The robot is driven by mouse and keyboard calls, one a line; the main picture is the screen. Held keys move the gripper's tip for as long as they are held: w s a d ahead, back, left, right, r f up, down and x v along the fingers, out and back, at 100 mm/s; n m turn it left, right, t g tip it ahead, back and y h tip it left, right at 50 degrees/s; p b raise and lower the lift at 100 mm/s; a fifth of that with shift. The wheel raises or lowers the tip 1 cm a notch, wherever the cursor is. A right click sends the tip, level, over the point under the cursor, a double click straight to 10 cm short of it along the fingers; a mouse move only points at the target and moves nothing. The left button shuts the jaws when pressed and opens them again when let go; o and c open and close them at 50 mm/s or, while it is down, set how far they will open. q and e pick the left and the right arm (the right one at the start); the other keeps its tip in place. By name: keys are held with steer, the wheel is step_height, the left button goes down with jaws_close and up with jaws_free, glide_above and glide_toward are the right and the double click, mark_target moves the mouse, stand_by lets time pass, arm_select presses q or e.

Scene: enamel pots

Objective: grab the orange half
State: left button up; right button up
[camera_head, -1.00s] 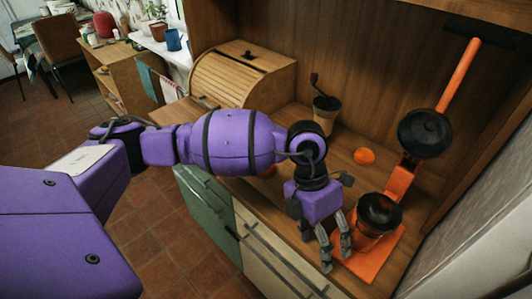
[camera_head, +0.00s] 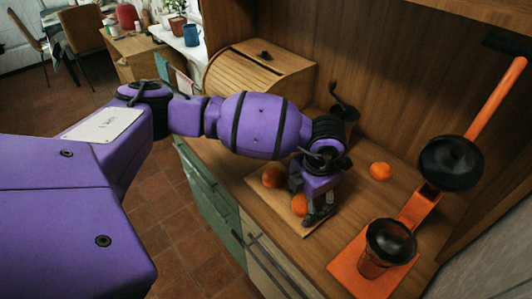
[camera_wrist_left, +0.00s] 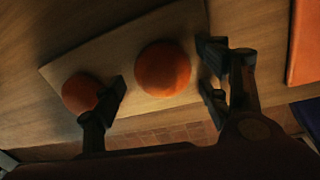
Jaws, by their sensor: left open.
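Two round orange pieces rest on a wooden board: a nearer one (camera_head: 299,205) and one farther left (camera_head: 272,176). No cut face shows, so I cannot tell which is a half. My left gripper (camera_head: 318,213) is open and points down over the board, beside the nearer piece and partly covering it. In the left wrist view, that piece (camera_wrist_left: 163,68) appears between the spread fingers (camera_wrist_left: 164,82), with gaps on both sides. The other piece (camera_wrist_left: 80,93) lies just outside the left finger, partly hidden by it. My right gripper is out of view.
Another orange (camera_head: 380,171) lies on the counter. An orange lever juicer with a black cup (camera_head: 390,240) stands at the right, its handle raised. A wooden bread box (camera_head: 258,75) and a hand grinder (camera_head: 343,108) stand behind. The cutting board (camera_head: 262,196) reaches the counter's front edge.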

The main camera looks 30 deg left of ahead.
arm_select(q)
steer(key=c, duration=1.2)
steer(key=shift+r, duration=0.1)
